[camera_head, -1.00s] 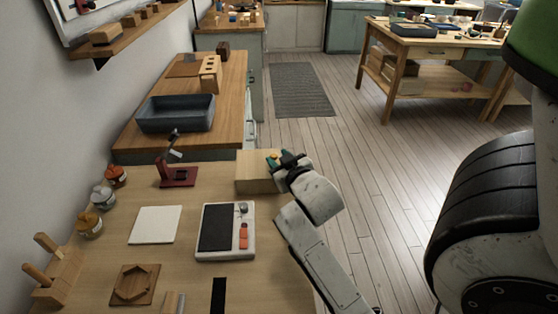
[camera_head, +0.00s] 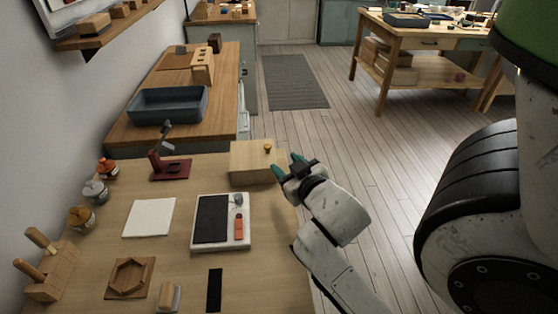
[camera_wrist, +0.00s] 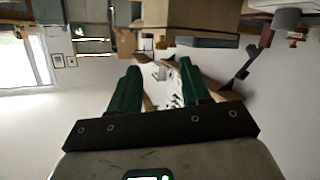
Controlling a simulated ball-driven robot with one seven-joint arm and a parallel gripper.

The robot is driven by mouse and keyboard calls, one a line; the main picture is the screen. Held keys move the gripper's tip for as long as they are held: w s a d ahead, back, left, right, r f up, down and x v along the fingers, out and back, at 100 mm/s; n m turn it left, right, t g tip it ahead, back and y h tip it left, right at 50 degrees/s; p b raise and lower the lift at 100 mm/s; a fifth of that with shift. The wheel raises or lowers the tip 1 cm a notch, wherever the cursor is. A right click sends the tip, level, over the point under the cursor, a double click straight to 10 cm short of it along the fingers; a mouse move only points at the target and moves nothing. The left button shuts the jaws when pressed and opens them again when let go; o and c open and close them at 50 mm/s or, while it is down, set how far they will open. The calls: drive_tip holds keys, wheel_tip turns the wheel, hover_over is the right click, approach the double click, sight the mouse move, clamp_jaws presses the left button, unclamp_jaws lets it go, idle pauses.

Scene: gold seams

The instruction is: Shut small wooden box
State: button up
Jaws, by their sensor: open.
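The small wooden box (camera_head: 250,162) is pale wood and stands at the far right corner of the near workbench. A brass-coloured knob (camera_head: 267,148) shows near its far right top edge. The top looks flat, with no raised lid visible; I cannot tell whether a gap remains. My gripper (camera_head: 287,164) is open and empty just right of the box, its green fingertips near the right side. Whether they touch it is unclear. In the wrist view a wooden block shape, likely the box (camera_wrist: 190,14), is at the top beyond my fingers (camera_wrist: 160,72).
A black-and-white device (camera_head: 222,222), a white square (camera_head: 150,217) and a dark red stand (camera_head: 171,170) are on the near bench (camera_head: 180,262). A grey tray (camera_head: 168,105) is on the bench behind. Open floor (camera_head: 340,140) lies to the right.

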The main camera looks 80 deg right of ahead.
drive_tip(key=shift+v, duration=0.9)
drive_tip(key=shift+r, duration=0.15)
